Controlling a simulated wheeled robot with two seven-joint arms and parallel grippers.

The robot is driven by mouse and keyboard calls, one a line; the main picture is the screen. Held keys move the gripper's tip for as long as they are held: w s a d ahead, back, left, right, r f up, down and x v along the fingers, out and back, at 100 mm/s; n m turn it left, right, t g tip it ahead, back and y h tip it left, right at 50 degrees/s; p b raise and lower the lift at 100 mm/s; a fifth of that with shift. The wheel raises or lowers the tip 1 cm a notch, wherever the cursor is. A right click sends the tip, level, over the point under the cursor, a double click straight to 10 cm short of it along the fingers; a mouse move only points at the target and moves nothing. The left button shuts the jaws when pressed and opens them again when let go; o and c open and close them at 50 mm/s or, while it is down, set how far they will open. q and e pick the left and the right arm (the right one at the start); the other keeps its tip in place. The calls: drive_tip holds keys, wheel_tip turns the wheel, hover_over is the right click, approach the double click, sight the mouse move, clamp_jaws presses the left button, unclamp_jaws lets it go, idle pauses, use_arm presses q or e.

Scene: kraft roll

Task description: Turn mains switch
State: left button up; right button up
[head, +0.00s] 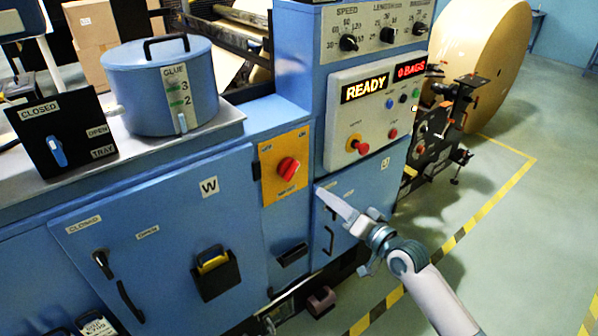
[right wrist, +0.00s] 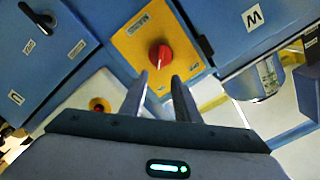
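The mains switch is a red rotary knob (head: 288,167) on a yellow plate (head: 271,187) on the blue machine front. Small labels sit on the plate, too small to read surely in the head view. In the right wrist view the red knob (right wrist: 160,56) shows just beyond my fingertips, on its yellow plate (right wrist: 133,45). My right gripper (head: 323,192) is right of the plate and a little lower in the head view. The right wrist view shows its two fingers (right wrist: 160,78) apart, with nothing between them, short of the knob. My left gripper is not in view.
Right of the switch, a control panel (head: 374,112) carries a READY display (head: 365,87) and a red button (head: 361,147). A blue glue pot (head: 150,92) and a black CLOSED/TRAY box (head: 75,150) stand on the left ledge. Cabinet doors with handles lie below.

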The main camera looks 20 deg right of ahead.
sight(296, 171)
drive_tip(key=p+x, duration=0.2)
drive_tip(key=x, duration=1.1)
drive_tip(key=shift+w+p, duration=0.2)
drive_tip(key=shift+p, duration=0.15)
clamp_jaws()
